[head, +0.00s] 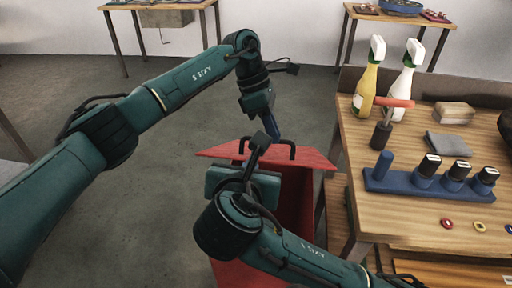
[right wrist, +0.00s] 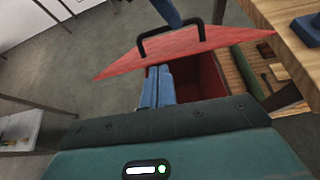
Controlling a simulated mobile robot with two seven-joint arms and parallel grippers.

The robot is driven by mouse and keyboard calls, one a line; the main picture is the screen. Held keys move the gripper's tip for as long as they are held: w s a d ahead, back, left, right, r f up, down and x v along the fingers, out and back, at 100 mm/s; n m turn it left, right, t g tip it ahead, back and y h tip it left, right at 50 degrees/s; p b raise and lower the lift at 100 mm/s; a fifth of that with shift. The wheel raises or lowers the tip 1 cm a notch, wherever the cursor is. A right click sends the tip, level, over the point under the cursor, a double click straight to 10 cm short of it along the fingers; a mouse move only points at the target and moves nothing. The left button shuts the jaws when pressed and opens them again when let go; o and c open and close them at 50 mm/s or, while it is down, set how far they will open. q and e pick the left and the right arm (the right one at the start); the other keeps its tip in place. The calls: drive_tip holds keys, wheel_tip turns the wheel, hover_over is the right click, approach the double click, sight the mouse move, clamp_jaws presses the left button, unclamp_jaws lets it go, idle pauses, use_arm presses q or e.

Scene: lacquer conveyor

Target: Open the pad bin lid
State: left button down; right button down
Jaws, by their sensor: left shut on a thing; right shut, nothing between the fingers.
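The pad bin (head: 297,205) is a red box standing left of the wooden workbench. Its red lid (head: 315,161) has a black bar handle (head: 293,148) and stands raised and tilted, with the bin's dark inside showing below it. My left gripper (head: 273,132) is shut on the handle, though the grip itself is partly hidden. In the right wrist view the lid (right wrist: 120,66) and handle (right wrist: 142,45) show too. My right gripper (right wrist: 159,70) is shut and empty, its blue fingertips close to the lid's lower edge; I cannot tell whether they touch it.
The workbench (head: 405,225) at right carries a yellow bottle (head: 366,92), a white bottle (head: 403,85), a red-handled tool (head: 385,125), a blue rack (head: 400,183) with dark jars, and a grey cloth (head: 449,143). Open floor (head: 150,215) lies left of the bin.

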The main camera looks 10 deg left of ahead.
use_arm(q)
drive_tip(key=shift+w+a+f, duration=0.2)
drive_tip(key=shift+f, duration=0.15)
use_arm(e)
drive_tip(key=shift+n, duration=0.4)
drive_tip(key=x, duration=0.6)
drive_tip(key=r+x, duration=0.1)
drive_tip(key=x, duration=0.2)
drive_tip(key=shift+w+a, duration=0.1)
drive_tip(key=shift+w, duration=0.3)
drive_tip(key=shift+w+r, duration=0.9)
drive_tip(key=shift+r, duration=0.15)
use_arm(q)
drive_tip(key=c, duration=1.9)
unclamp_jaws()
drive_tip(key=o, duration=0.3)
drive_tip(key=shift+w, duration=0.25)
use_arm(e)
drive_tip(key=shift+w+f, duration=0.2)
use_arm(q)
drive_tip(key=shift+o, duration=0.6)
drive_tip(key=shift+s+d, duration=0.1)
drive_tip(key=shift+d, duration=0.05)
